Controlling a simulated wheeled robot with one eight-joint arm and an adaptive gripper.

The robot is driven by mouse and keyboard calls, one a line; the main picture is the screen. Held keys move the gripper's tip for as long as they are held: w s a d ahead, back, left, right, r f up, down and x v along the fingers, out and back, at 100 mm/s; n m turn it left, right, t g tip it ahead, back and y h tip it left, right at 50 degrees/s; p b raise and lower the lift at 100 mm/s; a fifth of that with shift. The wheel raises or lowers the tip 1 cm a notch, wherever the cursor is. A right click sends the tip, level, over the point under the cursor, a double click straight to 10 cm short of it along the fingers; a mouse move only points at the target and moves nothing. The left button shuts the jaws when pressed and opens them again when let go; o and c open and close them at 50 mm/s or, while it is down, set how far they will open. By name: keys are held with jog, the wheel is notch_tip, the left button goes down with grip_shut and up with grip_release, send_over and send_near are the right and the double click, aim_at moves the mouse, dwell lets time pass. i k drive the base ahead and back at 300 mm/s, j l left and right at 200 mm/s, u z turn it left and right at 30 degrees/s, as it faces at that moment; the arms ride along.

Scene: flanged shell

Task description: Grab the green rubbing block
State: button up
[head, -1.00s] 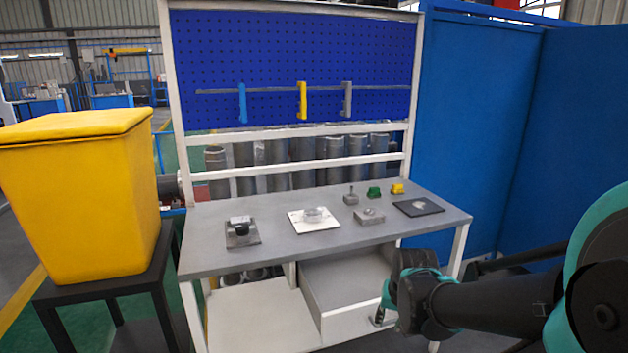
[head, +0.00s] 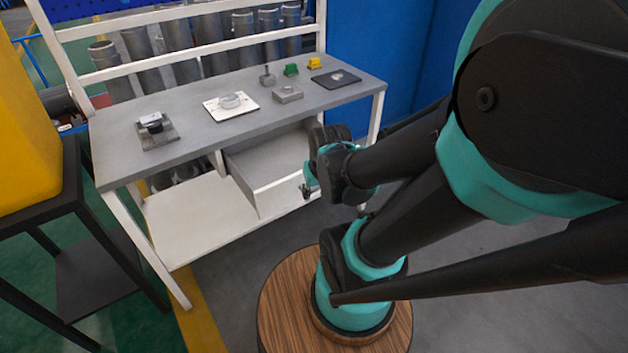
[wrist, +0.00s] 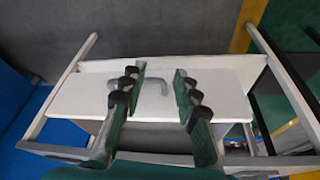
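The green rubbing block (head: 291,69) stands on the grey workbench top (head: 190,110), toward its back right. It is small in the head view, beside a yellow block (head: 315,64). My gripper (head: 307,186) is low in front of the bench, below the tabletop and near the pulled-out drawer (head: 268,165), well away from the green block. In the wrist view my gripper (wrist: 160,76) has its fingers spread with nothing held. A drawer handle (wrist: 153,82) shows between the fingers, and I cannot tell how close it is. The green block is not in the wrist view.
Around the green block are a grey part with a knob (head: 267,78), a grey block (head: 288,94) and a dark plate (head: 336,79). A white plate with a round part (head: 231,105) and a black part on a plate (head: 155,128) stand farther left. A dark side table (head: 75,185) is at left.

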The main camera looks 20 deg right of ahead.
aim_at(290, 69)
jog(key=k+u, duration=0.2)
jog(key=k, duration=0.2)
jog(key=k+j+u, duration=0.15)
jog(key=k, duration=0.3)
jog(key=k+j+u, duration=0.2)
jog(key=k, duration=0.2)
jog(key=i+l+u, duration=0.25)
jog(key=l, duration=0.15)
jog(key=l+u, duration=0.3)
jog(key=l, duration=0.15)
jog(key=l+u, duration=0.25)
jog(key=l, duration=0.2)
jog(key=i+l, duration=0.1)
jog(key=l, duration=1)
jog(key=i+l, duration=0.1)
jog(key=l, duration=2.05)
jog(key=i, duration=0.05)
